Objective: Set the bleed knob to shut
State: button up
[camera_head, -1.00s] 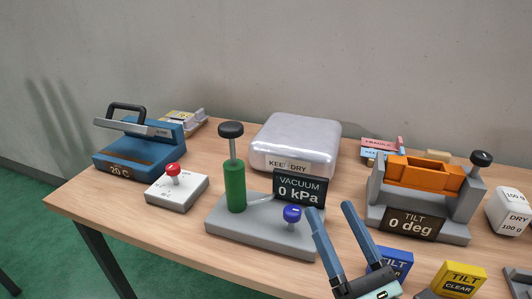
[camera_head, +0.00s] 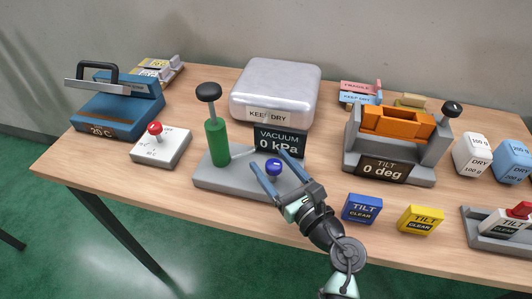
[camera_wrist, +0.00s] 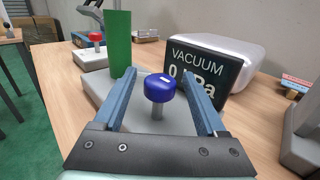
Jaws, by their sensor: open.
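The bleed knob (camera_head: 273,167) is a small blue cap on a grey post at the right end of the grey vacuum pump base (camera_head: 215,180). In the wrist view the blue knob (camera_wrist: 160,88) stands between my two fingers, with a small white mark on its top. My gripper (camera_head: 268,168) is open, one finger on each side of the knob, with gaps showing. The vacuum display (camera_head: 280,141) behind it reads 0 kPa. The green pump cylinder (camera_head: 217,143) with a black handle stands at the left of the base. No shut marking is readable.
A silver case (camera_head: 275,95) stands behind the display. An orange tilt cradle (camera_head: 397,122) reading 0 deg stands to the right. Blue (camera_head: 362,209) and yellow (camera_head: 420,219) tilt blocks lie at front right. A red-knobbed white box (camera_head: 161,147) is at left.

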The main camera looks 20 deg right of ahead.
jog(key=shift+w+a, duration=0.15)
jog(key=shift+w, duration=0.6)
jog(key=shift+w+a, duration=0.15)
jog(key=shift+w, duration=0.55)
jog(key=shift+c, duration=0.3)
grip_shut()
